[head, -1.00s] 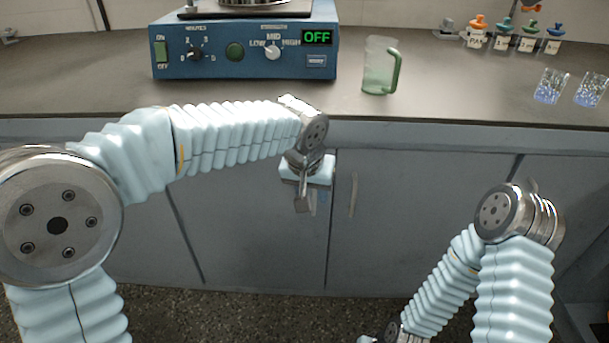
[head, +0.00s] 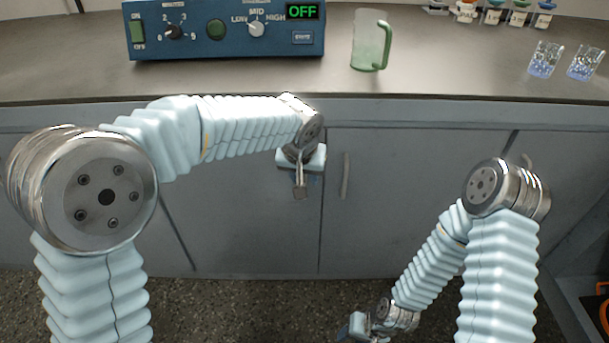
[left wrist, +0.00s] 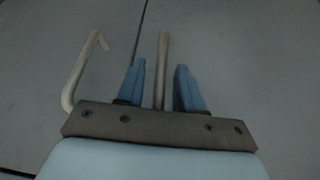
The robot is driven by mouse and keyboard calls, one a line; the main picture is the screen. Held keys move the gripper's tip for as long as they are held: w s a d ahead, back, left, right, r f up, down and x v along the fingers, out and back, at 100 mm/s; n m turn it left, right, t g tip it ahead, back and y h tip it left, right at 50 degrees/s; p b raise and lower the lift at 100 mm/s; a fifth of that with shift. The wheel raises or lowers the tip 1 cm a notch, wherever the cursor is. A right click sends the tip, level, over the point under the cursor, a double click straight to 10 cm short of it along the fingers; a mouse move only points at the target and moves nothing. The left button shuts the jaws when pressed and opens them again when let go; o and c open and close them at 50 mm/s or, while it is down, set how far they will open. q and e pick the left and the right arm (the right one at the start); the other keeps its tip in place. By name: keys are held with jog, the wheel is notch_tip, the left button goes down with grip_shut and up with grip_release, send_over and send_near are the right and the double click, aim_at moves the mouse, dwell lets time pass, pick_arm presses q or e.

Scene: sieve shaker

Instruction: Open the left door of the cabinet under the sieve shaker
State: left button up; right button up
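The left door (head: 240,235) of the grey cabinet is closed, flush with its neighbour at a vertical seam. My left gripper (head: 300,188) is in front of this door near the seam, pointing down and mostly hidden by its wrist. In the left wrist view, its two blue fingers (left wrist: 161,66) are open, with the upright bar handle (left wrist: 163,50) of the left door between them. Gaps show on both sides of the bar. The right door's handle (head: 345,176) is beyond the seam. My right gripper (head: 362,327) is low at the bottom edge, its fingers unclear.
The blue sieve shaker (head: 190,45) stands on the countertop (head: 440,70), its display reading OFF. A green-handled jug (head: 368,42) and two glasses (head: 545,60) stand to its right. The speckled floor (head: 240,300) before the left door looks clear.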

pick_arm(q)
jog(key=shift+f, duration=0.15)
jog(key=shift+c, duration=0.5)
grip_shut()
